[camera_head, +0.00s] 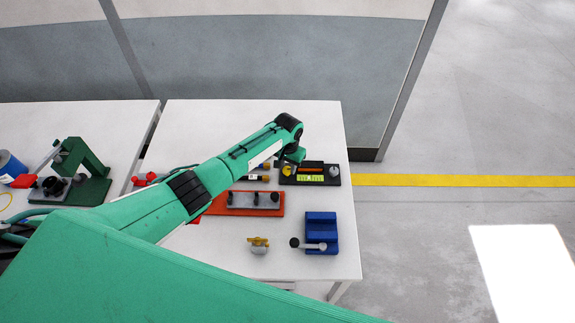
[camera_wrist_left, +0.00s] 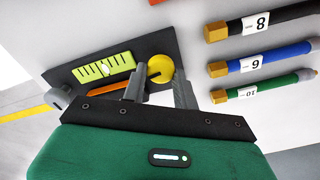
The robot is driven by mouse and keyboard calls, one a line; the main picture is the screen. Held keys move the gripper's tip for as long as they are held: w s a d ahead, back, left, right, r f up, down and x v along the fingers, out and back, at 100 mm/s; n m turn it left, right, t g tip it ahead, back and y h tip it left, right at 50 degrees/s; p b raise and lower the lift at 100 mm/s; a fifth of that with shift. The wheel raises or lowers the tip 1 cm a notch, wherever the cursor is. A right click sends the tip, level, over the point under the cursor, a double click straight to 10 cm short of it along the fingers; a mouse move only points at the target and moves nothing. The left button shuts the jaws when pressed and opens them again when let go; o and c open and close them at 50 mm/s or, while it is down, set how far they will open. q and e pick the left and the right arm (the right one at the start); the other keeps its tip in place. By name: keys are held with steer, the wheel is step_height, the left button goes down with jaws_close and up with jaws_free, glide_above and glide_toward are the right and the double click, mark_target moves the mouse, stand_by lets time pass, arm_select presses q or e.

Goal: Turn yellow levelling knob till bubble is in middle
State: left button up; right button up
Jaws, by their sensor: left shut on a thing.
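The yellow levelling knob (camera_head: 288,170) sits at the left end of a black plate (camera_head: 341,180) at the back right of the table. In the left wrist view, the knob (camera_wrist_left: 160,68) is between the fingers of my left gripper (camera_wrist_left: 158,88), which is shut on it. The yellow-green level vial (camera_wrist_left: 89,72) lies beside the knob, with dark marks. A pale bubble (camera_wrist_left: 103,68) shows near the middle of the vial. In the head view the vial (camera_head: 310,178) is too small to read the bubble. My right gripper is not in view.
Hoses with brass ends and number tags (camera_wrist_left: 240,68) lie beside the plate. A grey knob (camera_head: 333,171) stands at the plate's other end. A red-orange block (camera_head: 222,206), a blue fixture (camera_head: 320,225) and a brass fitting (camera_head: 259,243) stand nearer. A green stand (camera_head: 85,165) is on the left table.

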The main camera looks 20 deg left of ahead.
mark_target(288, 169)
arm_select(q)
steer(key=shift+m, duration=1.7)
steer(key=shift+d, duration=0.1)
steer(key=o, duration=1)
steer(key=shift+c, duration=0.2)
step_height(288, 169, up, 14)
steer(key=b, duration=0.2)
steer(key=shift+s+f, duration=0.1)
steer(key=shift+f, duration=0.1)
